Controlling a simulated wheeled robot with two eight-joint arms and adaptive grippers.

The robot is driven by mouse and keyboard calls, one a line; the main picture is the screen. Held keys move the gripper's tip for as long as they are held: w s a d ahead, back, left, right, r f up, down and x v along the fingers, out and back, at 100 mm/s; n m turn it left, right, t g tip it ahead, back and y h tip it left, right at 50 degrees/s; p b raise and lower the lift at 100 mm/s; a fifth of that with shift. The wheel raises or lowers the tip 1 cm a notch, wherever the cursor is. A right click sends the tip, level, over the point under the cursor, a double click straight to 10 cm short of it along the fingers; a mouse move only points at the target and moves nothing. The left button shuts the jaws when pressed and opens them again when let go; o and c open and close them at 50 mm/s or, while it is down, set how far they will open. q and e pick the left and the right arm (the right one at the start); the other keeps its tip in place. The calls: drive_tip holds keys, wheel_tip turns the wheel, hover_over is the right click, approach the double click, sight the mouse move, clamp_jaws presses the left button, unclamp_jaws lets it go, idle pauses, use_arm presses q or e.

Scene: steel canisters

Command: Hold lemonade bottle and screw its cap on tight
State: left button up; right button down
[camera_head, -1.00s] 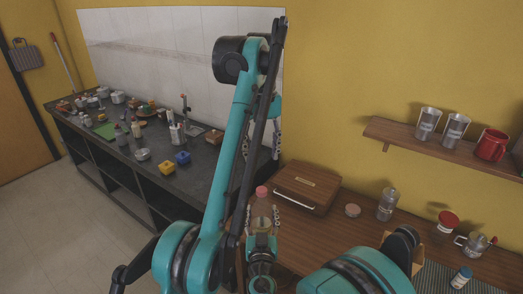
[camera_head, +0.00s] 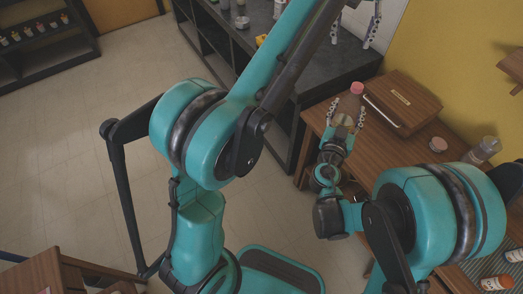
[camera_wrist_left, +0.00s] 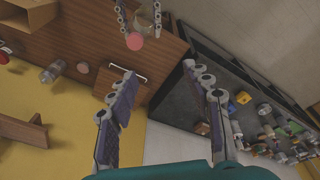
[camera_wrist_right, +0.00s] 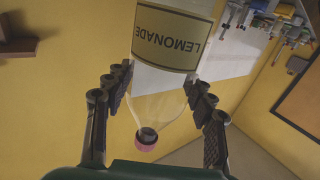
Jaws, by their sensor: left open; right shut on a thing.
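The clear lemonade bottle (camera_head: 348,104) is upright in the fingers of my right gripper (camera_head: 347,112), above the table's left edge. Its label (camera_wrist_right: 167,41) reads LEMONADE in the right wrist view. A pink cap (camera_head: 357,88) sits at the neck end; how tight it is I cannot tell. The cap also shows in the right wrist view (camera_wrist_right: 146,139) and at the top of the left wrist view (camera_wrist_left: 135,41). My left gripper (camera_head: 353,24) is open and empty, apart from the bottle and cap. Its spread fingers show in the left wrist view (camera_wrist_left: 162,95).
A brown wooden box (camera_head: 405,98) stands close to the bottle on the wooden table (camera_head: 405,150). A round lid (camera_head: 438,144) and a glass jar (camera_head: 484,150) are farther right. A dark counter (camera_head: 290,70) with small items lies behind my left arm.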

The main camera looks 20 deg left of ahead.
use_arm(q)
drive_tip(key=s+a+f+t, duration=0.1)
drive_tip(key=s+a+f, duration=0.3)
drive_tip(key=s+f, duration=0.3)
drive_tip(key=s+a+f+m+t, duration=0.1)
drive_tip(key=s+a+f, duration=0.3)
drive_tip(key=s+f, duration=0.4)
drive_tip(key=s+a+f+t, duration=0.3)
drive_tip(key=s+f, duration=0.4)
drive_tip(key=f, duration=0.4)
drive_tip(key=shift+s+a+f+m, duration=0.15)
drive_tip(key=shift+a+f+m, duration=0.15)
drive_tip(key=shift+a, duration=0.4)
